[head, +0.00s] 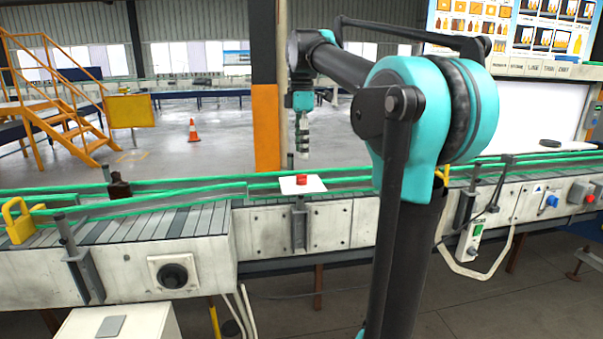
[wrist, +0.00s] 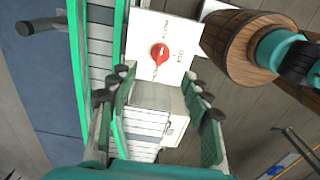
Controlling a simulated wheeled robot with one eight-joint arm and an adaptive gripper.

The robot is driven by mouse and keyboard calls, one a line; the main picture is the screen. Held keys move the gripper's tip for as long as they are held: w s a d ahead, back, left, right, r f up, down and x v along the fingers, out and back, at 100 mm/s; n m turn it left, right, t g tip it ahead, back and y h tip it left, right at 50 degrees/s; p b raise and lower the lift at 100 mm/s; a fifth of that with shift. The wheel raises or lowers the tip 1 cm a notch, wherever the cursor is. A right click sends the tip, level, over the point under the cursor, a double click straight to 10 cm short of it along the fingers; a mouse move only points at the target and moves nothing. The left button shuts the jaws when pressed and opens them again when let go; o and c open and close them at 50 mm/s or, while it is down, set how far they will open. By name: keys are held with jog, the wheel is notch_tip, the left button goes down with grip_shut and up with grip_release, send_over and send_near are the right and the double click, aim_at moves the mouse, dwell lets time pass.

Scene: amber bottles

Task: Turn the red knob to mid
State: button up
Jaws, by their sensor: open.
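The red knob (head: 302,180) sits on a white plate (head: 317,186) at the conveyor's near side. In the wrist view the red knob (wrist: 160,53) shows on the white plate (wrist: 143,32), with small dark lettering above and to the right of it, too blurred to read surely. The way the knob points is hard to tell. My gripper (head: 303,152) hangs above the knob, pointing down and apart from it. In the wrist view my gripper (wrist: 163,88) has its two fingers spread, with nothing between them; the knob lies beyond the fingertips.
Green guide rails (head: 215,190) run along the conveyor, close behind the plate. A yellow padlock-shaped object (head: 18,222) is at far left. The air around the knob looks clear.

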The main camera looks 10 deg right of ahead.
aim_at(302, 175)
notch_tip(302, 175, down, 8)
dwell(0.4)
grip_shut()
